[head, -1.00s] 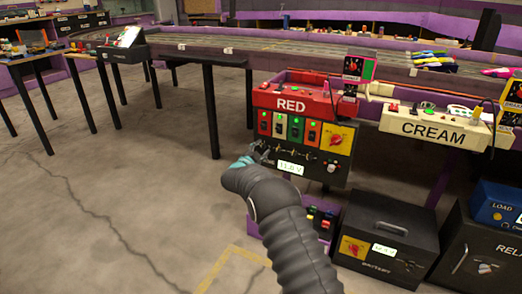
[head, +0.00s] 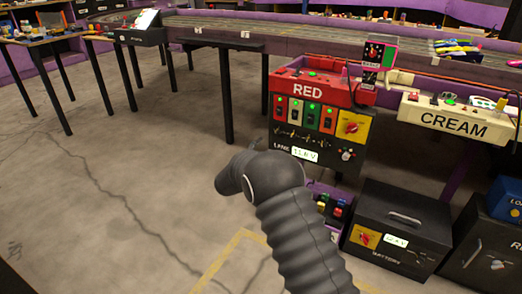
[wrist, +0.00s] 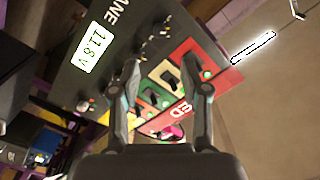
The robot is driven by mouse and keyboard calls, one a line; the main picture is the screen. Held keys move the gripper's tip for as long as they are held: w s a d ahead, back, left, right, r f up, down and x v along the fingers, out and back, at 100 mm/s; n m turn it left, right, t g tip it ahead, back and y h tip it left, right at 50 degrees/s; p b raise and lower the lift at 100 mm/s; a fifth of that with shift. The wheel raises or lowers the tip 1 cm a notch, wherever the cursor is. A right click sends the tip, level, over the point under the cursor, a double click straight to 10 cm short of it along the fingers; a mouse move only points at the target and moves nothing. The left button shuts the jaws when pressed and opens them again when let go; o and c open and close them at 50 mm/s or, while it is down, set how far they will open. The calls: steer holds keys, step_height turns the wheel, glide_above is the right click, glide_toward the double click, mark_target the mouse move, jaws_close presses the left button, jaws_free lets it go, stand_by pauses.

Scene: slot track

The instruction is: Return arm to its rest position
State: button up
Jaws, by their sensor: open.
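My gripper (wrist: 160,100) is open and empty in the wrist view, its two fingers spread in front of the red control box's panel. In the head view my dark ribbed arm (head: 300,230) reaches up from the bottom, its wrist bent to the left. The gripper itself is mostly hidden behind the wrist there. The red box (head: 316,88) labelled RED stands right of the wrist, with colored switches above a lit display (head: 304,155). The gripper looks apart from the panel.
A cream box (head: 445,122) labelled CREAM is at the right. A black battery box (head: 400,228) and a blue box (head: 506,200) stand below it. The slot track (head: 330,32) runs across the back on dark legs. The floor at left is open.

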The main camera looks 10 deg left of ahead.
steer(key=shift+s+a, duration=0.15)
steer(key=shift+s, duration=0.25)
steer(key=shift+f, duration=0.1)
steer(key=s+a+f+n+g+y, duration=0.4)
steer(key=a+f+n+y, duration=0.35)
steer(key=f, duration=0.35)
steer(key=s+r+n+g+y, duration=0.25)
steer(key=s+n+g, duration=0.2)
steer(key=s, duration=0.35)
steer(key=s+d+r+g+h+p, duration=0.1)
steer(key=s+d+r, duration=0.8)
steer(key=s+d, duration=0.3)
steer(key=s+d+r+g+h+p, duration=0.1)
steer(key=s+d+r+p, duration=0.1)
steer(key=s+d+r, duration=0.7)
steer(key=s+d+r+n+g+h+p, duration=0.1)
steer(key=s+d+r, duration=0.9)
steer(key=s+d, duration=0.6)
steer(key=shift+s+d+h+p, duration=0.4)
steer(key=shift+s, duration=0.2)
